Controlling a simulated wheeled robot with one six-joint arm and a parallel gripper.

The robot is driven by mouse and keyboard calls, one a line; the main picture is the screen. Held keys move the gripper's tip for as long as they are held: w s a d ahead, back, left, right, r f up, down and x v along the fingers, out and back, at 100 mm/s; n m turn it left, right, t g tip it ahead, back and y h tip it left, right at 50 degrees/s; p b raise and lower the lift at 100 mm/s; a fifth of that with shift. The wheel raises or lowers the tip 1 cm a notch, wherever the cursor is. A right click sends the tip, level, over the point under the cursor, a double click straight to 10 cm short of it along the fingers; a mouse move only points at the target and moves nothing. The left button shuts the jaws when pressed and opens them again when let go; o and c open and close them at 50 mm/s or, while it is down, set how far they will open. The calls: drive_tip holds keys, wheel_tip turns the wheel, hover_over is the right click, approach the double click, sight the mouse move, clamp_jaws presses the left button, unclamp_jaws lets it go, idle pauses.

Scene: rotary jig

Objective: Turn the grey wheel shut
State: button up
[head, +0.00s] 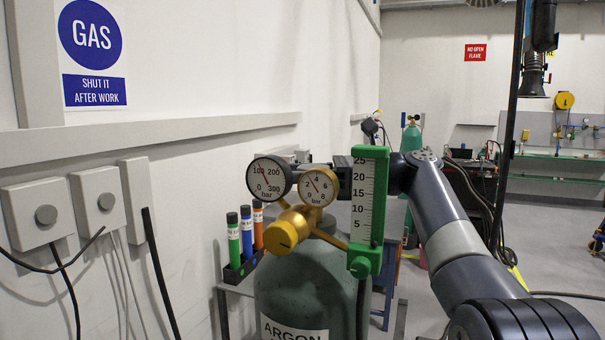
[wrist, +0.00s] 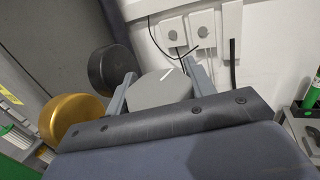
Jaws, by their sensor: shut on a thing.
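The grey wheel (wrist: 163,92) shows in the wrist view, with a short white mark on its top face. My gripper (wrist: 160,76) has one finger on each side of it and is shut on it. The wheel sits beside the dark gauge body and the brass-coloured regulator knob (wrist: 72,115). In the head view the wheel cannot be made out behind the gauges and the green flowmeter. There my arm comes in from the right, and part of my gripper (head: 343,172) shows between the gauges and the flowmeter.
An argon cylinder (head: 300,285) stands below two round gauges (head: 268,179) and a green flowmeter (head: 368,210). Coloured tubes (head: 246,230) stand in a dark holder on the left. Grey wall boxes (head: 40,213) with cables hang on the left wall. Open floor lies to the right.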

drive_tip(key=c, duration=0.4)
drive_tip(key=shift+o, duration=0.2)
drive_tip(key=shift+r+t, duration=0.1)
drive_tip(key=shift+t, duration=0.2)
drive_tip(key=shift+m+t, duration=0.9)
drive_tip(key=shift+t, duration=0.2)
drive_tip(key=shift+w+d+m+t+h+p, duration=0.15)
drive_tip(key=shift+m+t+h, duration=0.1)
drive_tip(key=shift+m+t, duration=0.4)
drive_tip(key=shift+w+a+m+t+h+p, duration=0.1)
drive_tip(key=shift+m+t+h+p, duration=0.2)
drive_tip(key=shift+t, duration=0.5)
drive_tip(key=shift+w+d+m+t+h+p, duration=0.1)
drive_tip(key=shift+m+t+h, duration=0.15)
drive_tip(key=shift+m+t, duration=0.4)
drive_tip(key=o, duration=1)
drive_tip(key=shift+c, duration=0.2)
